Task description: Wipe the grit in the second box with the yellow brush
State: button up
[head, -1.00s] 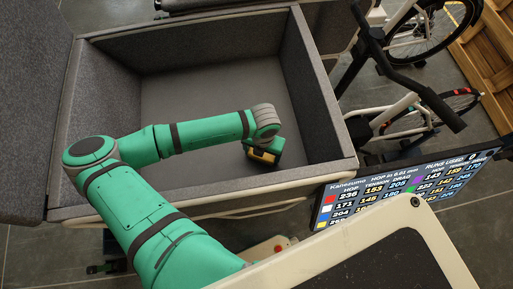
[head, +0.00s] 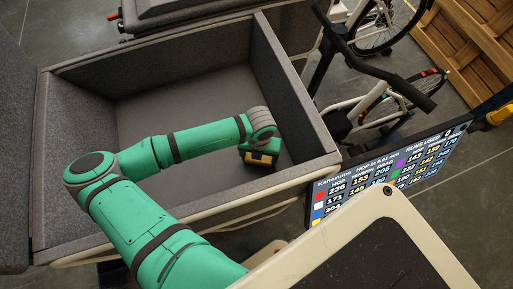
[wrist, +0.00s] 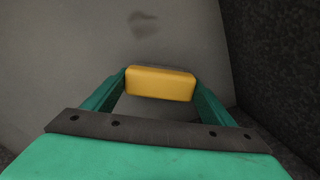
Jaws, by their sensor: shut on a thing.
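My gripper (wrist: 159,76) is shut on the yellow brush (wrist: 160,84), which shows as a plain yellow block between the two green fingers. In the head view my gripper (head: 259,149) reaches down inside an open grey felt-lined box (head: 190,191), near its right wall, with a bit of the yellow brush (head: 258,158) showing under it. A dark smudge of grit (wrist: 142,24) lies on the box floor ahead of the brush in the wrist view, apart from it. The brush's underside is hidden, so I cannot tell whether it touches the floor.
The box's right wall (wrist: 283,65) is close on the right. A screen with coloured rows of numbers (head: 392,172) stands right of the box. A bike handlebar (head: 385,66) and wooden crates (head: 470,45) are beyond. Another grey padded box (head: 190,10) stands behind.

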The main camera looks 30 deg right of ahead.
jog(key=shift+s+d+f, duration=0.1)
jog(key=shift+s+d, duration=0.1)
jog(key=shift+d, duration=0.55)
jog(key=shift+s+d+f, duration=0.1)
jog(key=shift+s+d, duration=0.1)
jog(key=shift+d, duration=0.55)
jog(key=shift+s+d+r, duration=0.1)
jog(key=shift+s+d, duration=0.1)
jog(key=shift+d, duration=0.6)
jog(key=shift+s+d+r, duration=0.1)
jog(key=shift+s+d, duration=0.05)
jog(key=shift+d, duration=0.6)
jog(key=shift+w+r, duration=0.15)
jog(key=shift+r, duration=2.1)
jog(key=shift+a+r, duration=0.1)
jog(key=shift+r, duration=0.65)
jog(key=shift+r, duration=1.55)
